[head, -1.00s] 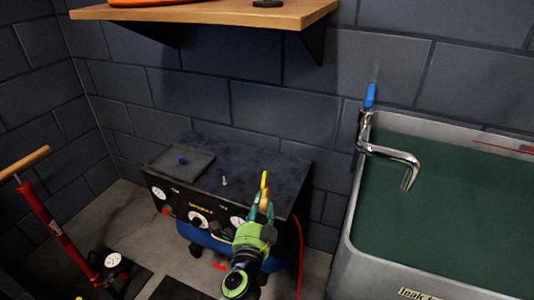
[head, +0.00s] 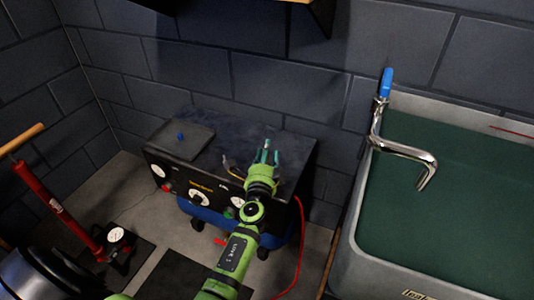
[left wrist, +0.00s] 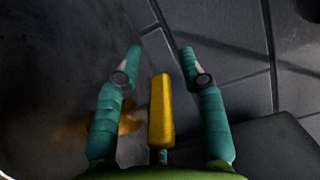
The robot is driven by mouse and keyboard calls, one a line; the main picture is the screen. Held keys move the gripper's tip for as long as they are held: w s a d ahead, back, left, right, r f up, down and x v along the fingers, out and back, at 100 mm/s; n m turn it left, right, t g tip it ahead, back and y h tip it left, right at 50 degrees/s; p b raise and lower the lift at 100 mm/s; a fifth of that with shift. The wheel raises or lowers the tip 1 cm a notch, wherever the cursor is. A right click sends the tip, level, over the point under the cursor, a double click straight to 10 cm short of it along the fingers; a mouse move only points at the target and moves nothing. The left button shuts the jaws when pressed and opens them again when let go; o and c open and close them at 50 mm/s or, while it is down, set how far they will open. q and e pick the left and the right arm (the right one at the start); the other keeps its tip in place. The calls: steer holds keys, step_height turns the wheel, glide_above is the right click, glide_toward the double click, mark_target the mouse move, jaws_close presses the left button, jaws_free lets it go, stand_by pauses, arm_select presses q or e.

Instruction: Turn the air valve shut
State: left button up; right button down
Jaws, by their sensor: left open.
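The yellow lever of the air valve (left wrist: 160,110) stands between the two teal fingers of my left gripper (left wrist: 160,65) in the left wrist view. Dark gaps show on both sides of it, so the fingers do not press on it. In the head view my left gripper (head: 268,150) is open over the right part of the black-topped air compressor (head: 225,130). The lever is not clearly seen there, as the gripper and arm cover that part. My right gripper is not in view.
A grey sink basin (head: 368,245) with a chrome tap (head: 405,150) stands at the right. A red floor pump (head: 55,210) is at the left. A red hose (head: 301,230) runs down the compressor's right side. A block wall (head: 220,70) stands behind.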

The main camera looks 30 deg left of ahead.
arm_select(q)
steer(key=shift+c, duration=0.4)
jaws_close()
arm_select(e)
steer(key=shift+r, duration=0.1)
arm_select(q)
steer(key=shift+r+m+h, duration=0.1)
steer(key=shift+m+h, duration=0.2)
steer(key=shift+h, duration=0.2)
steer(key=shift+d+m+t+h+p, duration=0.15)
steer(key=shift+m+t+h+p, duration=0.25)
steer(key=shift+m+h+p, duration=0.55)
steer(key=shift+d+m+h, duration=0.2)
steer(key=shift+m+h, duration=0.05)
steer(key=shift+h, duration=0.6)
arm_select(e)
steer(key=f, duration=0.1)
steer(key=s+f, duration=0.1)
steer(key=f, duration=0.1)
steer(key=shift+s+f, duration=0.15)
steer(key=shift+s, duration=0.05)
